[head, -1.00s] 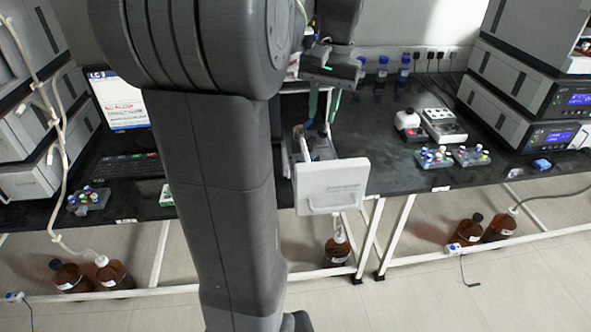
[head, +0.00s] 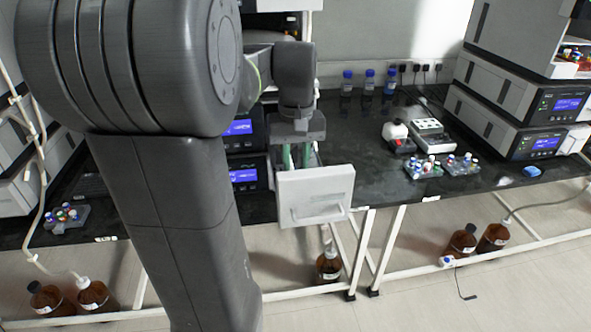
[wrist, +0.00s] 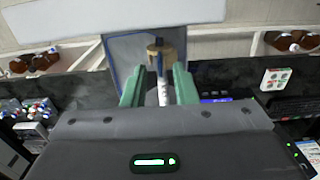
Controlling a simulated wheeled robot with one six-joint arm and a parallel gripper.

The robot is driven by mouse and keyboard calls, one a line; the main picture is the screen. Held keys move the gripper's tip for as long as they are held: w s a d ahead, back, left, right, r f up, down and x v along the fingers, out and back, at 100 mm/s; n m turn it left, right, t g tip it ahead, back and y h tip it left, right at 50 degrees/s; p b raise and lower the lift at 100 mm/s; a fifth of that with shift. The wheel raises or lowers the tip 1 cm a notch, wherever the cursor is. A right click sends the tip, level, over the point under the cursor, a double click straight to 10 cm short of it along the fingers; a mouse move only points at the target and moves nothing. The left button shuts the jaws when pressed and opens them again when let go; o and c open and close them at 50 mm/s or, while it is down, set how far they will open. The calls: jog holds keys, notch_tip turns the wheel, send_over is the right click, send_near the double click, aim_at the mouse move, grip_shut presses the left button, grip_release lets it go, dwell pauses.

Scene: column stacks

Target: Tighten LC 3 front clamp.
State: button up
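The white open door panel (head: 315,195) of the middle stack's column compartment stands out at the front of the bench. My gripper (head: 297,156) points down just behind this panel, its green fingers apart. In the wrist view my gripper (wrist: 159,88) has a slim white column (wrist: 162,92) with a dark blue end between its fingers, with gaps on both sides. A tan ring-like fitting (wrist: 161,51), possibly the front clamp, sits around or beside the column just beyond the fingertips. The panel and my wrist hide the fitting in the head view.
The middle stack shows blue displays (head: 243,176) left of the gripper, partly behind my arm. Vial racks (head: 423,168) and a small instrument (head: 433,137) stand to the right. Bench between panel and racks is clear.

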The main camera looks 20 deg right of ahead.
jog(key=shift+f, duration=1.45)
jog(key=shift+c, duration=0.5)
grip_shut()
